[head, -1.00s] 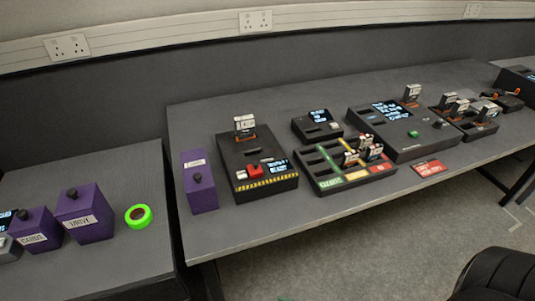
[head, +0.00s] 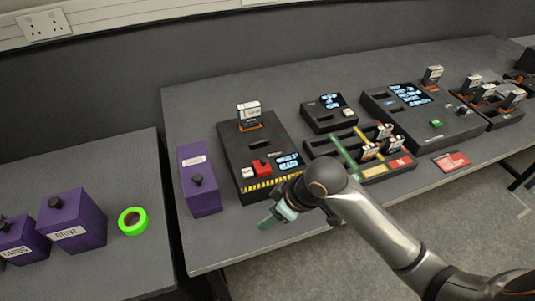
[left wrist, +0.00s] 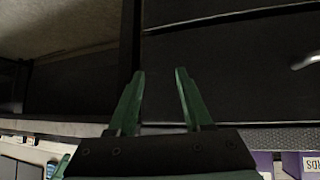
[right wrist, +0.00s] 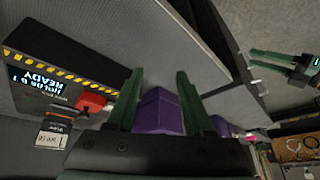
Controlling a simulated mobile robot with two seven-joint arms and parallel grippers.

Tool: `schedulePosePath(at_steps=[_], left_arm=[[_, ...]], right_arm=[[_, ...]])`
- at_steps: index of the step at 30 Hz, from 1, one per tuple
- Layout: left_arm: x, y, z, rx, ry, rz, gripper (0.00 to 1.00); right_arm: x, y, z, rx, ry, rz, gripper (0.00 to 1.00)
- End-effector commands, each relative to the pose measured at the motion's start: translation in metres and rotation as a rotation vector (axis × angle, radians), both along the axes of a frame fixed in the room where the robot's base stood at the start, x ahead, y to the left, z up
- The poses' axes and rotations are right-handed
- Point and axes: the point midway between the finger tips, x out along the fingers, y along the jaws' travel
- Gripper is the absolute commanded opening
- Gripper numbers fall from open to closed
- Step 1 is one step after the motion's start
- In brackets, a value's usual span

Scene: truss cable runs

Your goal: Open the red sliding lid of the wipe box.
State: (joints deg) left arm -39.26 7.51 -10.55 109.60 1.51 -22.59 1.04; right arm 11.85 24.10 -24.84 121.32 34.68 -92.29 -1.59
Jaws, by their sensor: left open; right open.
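A black box (head: 235,150) with a yellow-black striped front edge stands on the long table. A small red piece (head: 262,167), which may be the lid, sits near its front beside a lit display. Both the box (right wrist: 75,62) and the red piece (right wrist: 92,102) also show in the right wrist view. My right gripper (head: 275,216) is open and empty, in front of the box near the table's front edge, apart from the red piece. My left gripper (left wrist: 158,75) is open and empty; it is outside the head view but shows in the right wrist view (right wrist: 268,62).
A purple box (head: 200,182) with a black knob stands just left of the black box. A card stands upright (head: 248,109) at its back. A slotted tray (head: 345,146) lies right of it. Purple boxes (head: 72,221) and green tape (head: 133,221) are on the left table.

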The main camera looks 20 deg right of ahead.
Motion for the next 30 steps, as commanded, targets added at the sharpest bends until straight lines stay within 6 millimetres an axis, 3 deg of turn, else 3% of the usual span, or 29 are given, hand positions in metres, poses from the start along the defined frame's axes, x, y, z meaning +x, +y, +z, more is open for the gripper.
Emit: schedulePosePath(at_steps=[1, 9, 18, 23, 30], left_arm=[[0.0, 0.0, 0.0, 0.0, -0.001, 0.0, 0.5], [0.004, 0.0, 0.002, 0.0, -0.008, 0.0, 0.5], [0.004, 0.0, 0.002, 0.0, -0.009, 0.0, 0.5], [0.004, 0.0, 0.002, 0.0, -0.009, 0.0, 0.5], [0.004, 0.0, 0.001, 0.0, -0.01, 0.0, 0.5]], right_arm=[[0.016, -0.003, 0.011, -0.017, -0.012, 0.03, 0.52], [0.073, -0.029, 0.072, -0.074, -0.002, 0.119, 0.52], [0.108, -0.067, 0.139, -0.089, 0.016, 0.105, 0.52], [0.111, -0.071, 0.148, -0.083, 0.02, 0.1, 0.52], [0.119, -0.062, 0.117, -0.083, 0.023, 0.102, 0.52]])
